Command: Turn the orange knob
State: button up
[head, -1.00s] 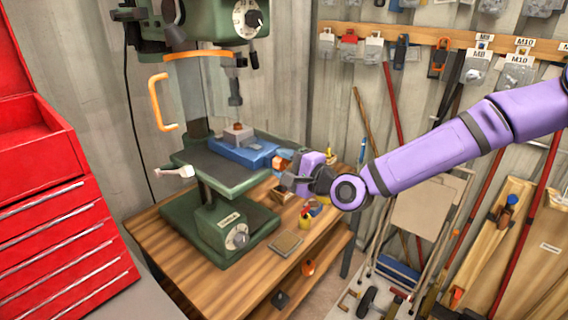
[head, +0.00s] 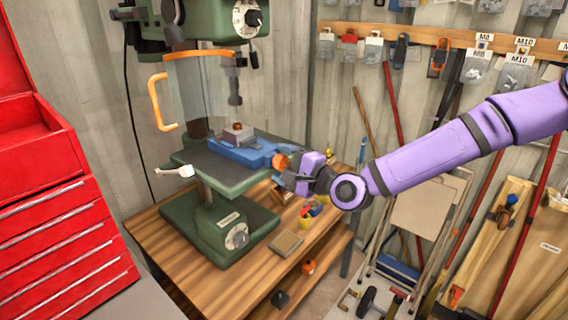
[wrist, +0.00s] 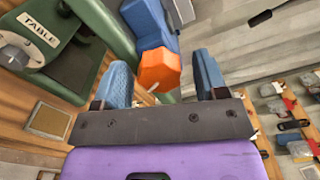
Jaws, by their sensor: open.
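The orange knob (head: 280,160) is on the right end of the blue vise (head: 240,152), which sits on the green drill press table. In the wrist view the knob (wrist: 158,70) looks like a faceted orange block with a thin light pin across it. My gripper (head: 287,169) is at the knob from the right. In the wrist view my gripper (wrist: 161,72) is open, with one blue finger on each side of the knob. A gap shows between the knob and the right finger. The left finger is also apart from it.
The green drill press (head: 213,225) stands on a wooden bench (head: 175,248). An orange-framed clear guard (head: 157,102) hangs above the table. A white-tipped lever (head: 173,172) sticks out at left. A red tool chest (head: 60,215) fills the left side.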

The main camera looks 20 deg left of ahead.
jog(key=v, duration=1)
jog(key=shift+s+d, duration=0.15)
jog(key=shift+d, duration=0.2)
jog(key=d+f+n+g+h, duration=0.2)
jog(key=d+f+n+h, duration=0.4)
jog(key=d+h, duration=0.1)
jog(key=d+r+n+t+h, duration=0.1)
jog(key=d+r+h, duration=0.15)
jog(key=d, duration=0.45)
jog(key=d+r+n+h, duration=0.1)
jog(key=d+r+h, duration=0.1)
jog(key=d+h, duration=0.3)
jog(key=s+d+r+h, duration=0.3)
jog(key=s+d+r, duration=0.4)
jog(key=d+r, duration=0.5)
jog(key=s+d+r, duration=0.2)
jog(key=s+d, duration=0.1)
jog(key=s, duration=0.4)
jog(key=s+d+r, duration=0.3)
jog(key=s+d, duration=0.1)
jog(key=s, duration=0.3)
jog(key=shift+s+d+r+g+y, duration=0.15)
jog(key=shift+s+d+g+y, duration=0.15)
jog(key=shift+s+y, duration=0.15)
